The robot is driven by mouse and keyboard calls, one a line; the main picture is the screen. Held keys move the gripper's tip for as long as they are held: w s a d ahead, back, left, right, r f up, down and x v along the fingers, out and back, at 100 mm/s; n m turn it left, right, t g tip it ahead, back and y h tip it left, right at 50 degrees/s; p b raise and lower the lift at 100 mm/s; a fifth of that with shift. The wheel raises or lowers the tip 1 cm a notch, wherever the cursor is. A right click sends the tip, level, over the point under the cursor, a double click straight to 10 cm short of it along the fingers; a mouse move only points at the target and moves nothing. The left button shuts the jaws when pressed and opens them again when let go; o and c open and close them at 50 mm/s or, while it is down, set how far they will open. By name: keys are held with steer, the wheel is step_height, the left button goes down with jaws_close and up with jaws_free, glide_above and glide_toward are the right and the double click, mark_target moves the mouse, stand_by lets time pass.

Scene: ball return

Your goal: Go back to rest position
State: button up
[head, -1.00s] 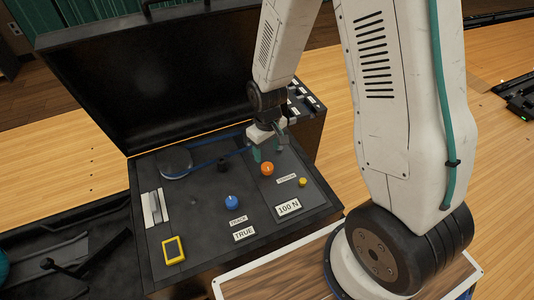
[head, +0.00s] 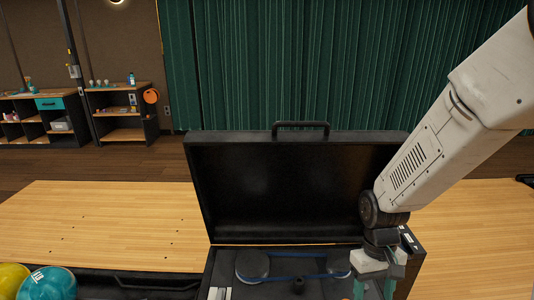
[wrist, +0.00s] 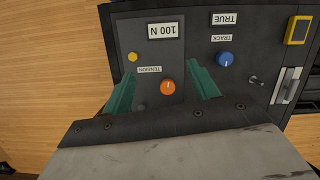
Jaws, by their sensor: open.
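My gripper (head: 374,288) is at the right side of the open black case (head: 300,190) in the head view, cut off by the lower edge. In the wrist view its two green fingers (wrist: 162,86) are spread apart with nothing held between them. The orange knob (wrist: 167,88) on the case's panel (wrist: 190,50) shows between the fingers, apart from them. The blue knob (wrist: 225,58) lies beyond the right finger, and a small yellow knob (wrist: 132,57) beyond the left one. The displays read 100 N (wrist: 163,30) and TRUE (wrist: 225,19), upside down.
The case's raised lid (head: 300,190) stands behind my gripper. A blue belt (head: 300,277) runs between two pulleys inside. Bowling balls (head: 48,284) sit at lower left. Shelves (head: 120,115) and a green curtain (head: 300,65) are far back.

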steer(key=s+d+r+m+t, duration=0.1)
steer(key=s+r+t, duration=0.1)
steer(key=s+r, duration=0.5)
steer(key=s+d+r+t, duration=0.1)
steer(key=s+r, duration=0.6)
steer(key=r, duration=0.8)
steer(key=shift+m+t, duration=0.4)
steer(key=shift+t, duration=0.3)
steer(key=shift+d+r, duration=0.1)
stand_by(0.5)
